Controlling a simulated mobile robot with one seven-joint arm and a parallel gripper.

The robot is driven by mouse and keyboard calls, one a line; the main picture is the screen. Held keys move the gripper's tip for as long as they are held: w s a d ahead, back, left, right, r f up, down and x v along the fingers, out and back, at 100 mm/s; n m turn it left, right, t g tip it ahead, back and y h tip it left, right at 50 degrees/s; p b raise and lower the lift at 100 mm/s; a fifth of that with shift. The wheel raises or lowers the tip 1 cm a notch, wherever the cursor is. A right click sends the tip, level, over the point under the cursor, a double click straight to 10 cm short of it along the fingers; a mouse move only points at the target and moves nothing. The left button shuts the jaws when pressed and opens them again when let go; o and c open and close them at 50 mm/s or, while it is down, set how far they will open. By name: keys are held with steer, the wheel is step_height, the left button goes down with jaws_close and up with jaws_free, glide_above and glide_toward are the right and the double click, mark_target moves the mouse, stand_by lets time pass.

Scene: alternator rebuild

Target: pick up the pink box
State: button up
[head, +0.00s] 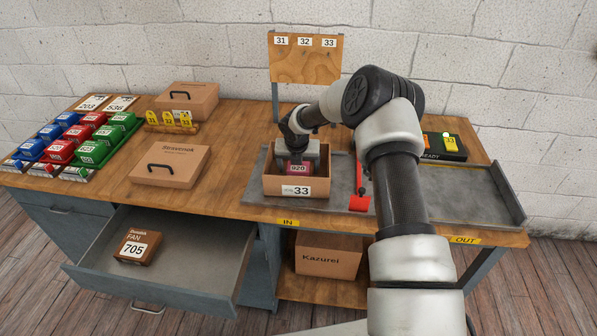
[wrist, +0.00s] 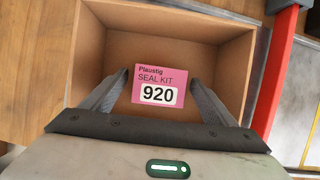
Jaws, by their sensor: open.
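The pink box (wrist: 159,86) is marked "Plaustig SEAL KIT 920". It lies inside an open cardboard box (head: 296,189) labelled 33, with its label facing up in the wrist view. In the head view the pink box (head: 298,168) is partly hidden by my gripper and the carton wall. My gripper (wrist: 157,85) reaches down into the carton with its jaws apart. One finger is on each side of the pink box. I cannot tell whether the fingers touch it.
The carton stands on a grey tray (head: 262,212) marked IN. A red lever (head: 359,201) is close to its right. A closed "Stravenox" box (head: 171,166) sits to the left. An open drawer (head: 195,262) holds a brown FAN 705 box (head: 138,247). Coloured boxes stand far left.

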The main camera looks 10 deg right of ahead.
steer(key=c, duration=1.1)
step_height(320, 180, up, 10)
steer(key=shift+f, duration=0.2)
steer(key=shift+r, duration=0.2)
steer(key=shift+s, duration=0.1)
